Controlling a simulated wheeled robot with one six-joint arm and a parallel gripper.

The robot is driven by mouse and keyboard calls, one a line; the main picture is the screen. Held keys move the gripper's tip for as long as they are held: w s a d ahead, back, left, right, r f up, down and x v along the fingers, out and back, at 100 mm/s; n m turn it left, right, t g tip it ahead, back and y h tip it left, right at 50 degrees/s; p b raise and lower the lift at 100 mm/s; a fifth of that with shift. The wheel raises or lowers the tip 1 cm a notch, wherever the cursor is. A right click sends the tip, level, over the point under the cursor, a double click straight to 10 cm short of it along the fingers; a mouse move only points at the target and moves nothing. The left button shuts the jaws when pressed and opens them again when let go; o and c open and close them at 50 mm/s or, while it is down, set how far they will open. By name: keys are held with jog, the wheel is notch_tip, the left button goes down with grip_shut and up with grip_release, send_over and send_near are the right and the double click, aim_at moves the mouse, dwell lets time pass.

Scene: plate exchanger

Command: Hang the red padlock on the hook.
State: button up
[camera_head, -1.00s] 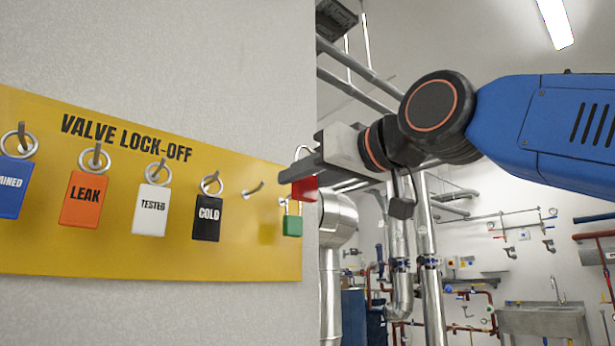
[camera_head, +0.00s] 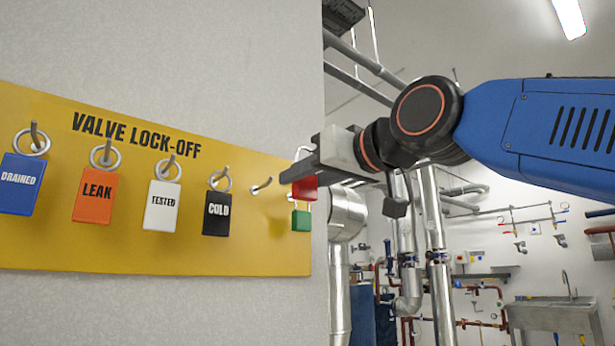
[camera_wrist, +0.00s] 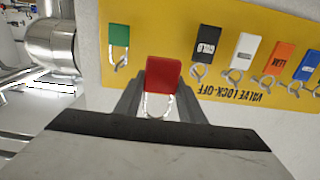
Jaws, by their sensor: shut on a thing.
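My gripper (camera_head: 300,177) is shut on the red padlock (camera_head: 305,188), in front of the right end of the yellow board. In the wrist view the red padlock (camera_wrist: 163,74) sits between the fingers (camera_wrist: 160,90), its silver shackle toward the gripper's palm. In the head view the fingers hide part of it. An empty hook (camera_head: 262,186) sticks out of the board between the black COLD tag and the green padlock, left of my fingertips. The red padlock is apart from this hook. Another hook by the green padlock is partly hidden.
The yellow VALVE LOCK-OFF board (camera_head: 150,258) is on the wall. Blue (camera_head: 20,183), orange (camera_head: 95,195), white (camera_head: 162,205) and black (camera_head: 216,213) tags hang on it by rings. A green padlock (camera_head: 301,220) hangs just below the red one. Pipes (camera_head: 437,250) stand to the right.

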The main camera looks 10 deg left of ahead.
jog(key=shift+f+x, duration=0.25)
jog(key=shift+x, duration=2.1)
jog(key=shift+f+x, duration=0.25)
jog(key=shift+x, duration=2.1)
jog(key=shift+f+x, duration=0.2)
jog(key=shift+x, duration=2.15)
jog(key=v, duration=0.8)
jog(key=shift+r, duration=0.2)
dwell(0.4)
